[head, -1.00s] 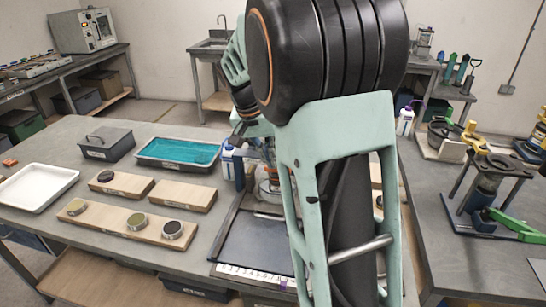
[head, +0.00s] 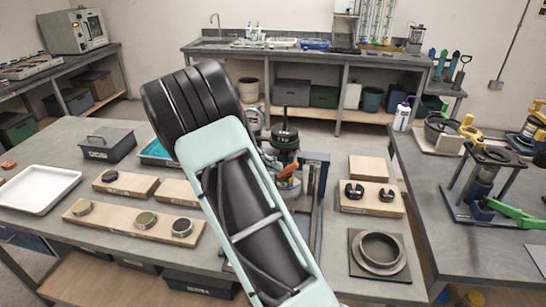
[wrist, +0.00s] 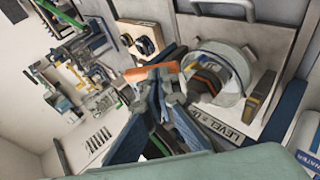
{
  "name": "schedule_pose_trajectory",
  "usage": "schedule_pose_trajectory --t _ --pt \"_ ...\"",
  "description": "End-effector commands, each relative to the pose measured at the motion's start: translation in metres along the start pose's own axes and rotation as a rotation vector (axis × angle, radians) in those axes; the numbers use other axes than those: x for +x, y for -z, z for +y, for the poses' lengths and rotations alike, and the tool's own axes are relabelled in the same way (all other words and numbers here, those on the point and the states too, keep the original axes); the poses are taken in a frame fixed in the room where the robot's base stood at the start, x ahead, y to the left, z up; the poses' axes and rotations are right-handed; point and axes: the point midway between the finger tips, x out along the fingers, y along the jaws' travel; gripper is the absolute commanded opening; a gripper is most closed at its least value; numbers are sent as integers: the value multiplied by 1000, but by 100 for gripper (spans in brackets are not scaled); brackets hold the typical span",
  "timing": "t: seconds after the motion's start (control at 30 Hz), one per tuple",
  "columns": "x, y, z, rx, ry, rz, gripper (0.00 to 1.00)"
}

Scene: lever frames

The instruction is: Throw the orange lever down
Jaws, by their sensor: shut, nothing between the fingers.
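The orange lever (head: 289,172) shows in the head view on a bench device with a dark top (head: 284,135), just right of my arm. In the wrist view the orange lever (wrist: 150,72) lies across the picture right at my fingertips. My gripper (wrist: 160,82) is shut, with nothing held between its fingers. It is beside or against the lever; I cannot tell whether it touches. In the head view my arm hides the gripper and part of the device. A label reading "LEVEL = UP" (wrist: 222,131) shows near the device in the wrist view.
A round gauge (head: 253,119) stands by the device. Left are wooden boards with small round pieces (head: 140,223), a white tray (head: 35,188) and a grey box (head: 107,145). Right are a black-hooked board (head: 370,198) and a ring plate (head: 379,253).

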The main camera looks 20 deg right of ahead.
Motion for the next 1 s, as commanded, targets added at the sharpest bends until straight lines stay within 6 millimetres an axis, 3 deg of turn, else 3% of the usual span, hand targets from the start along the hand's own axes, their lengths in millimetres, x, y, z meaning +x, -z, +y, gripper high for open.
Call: schedule_pose_trajectory --t 0.5,1.0 --pt "24 -6 -18 -137 -457 2 0" --pt "35 -8 -18 -134 -450 0 0"
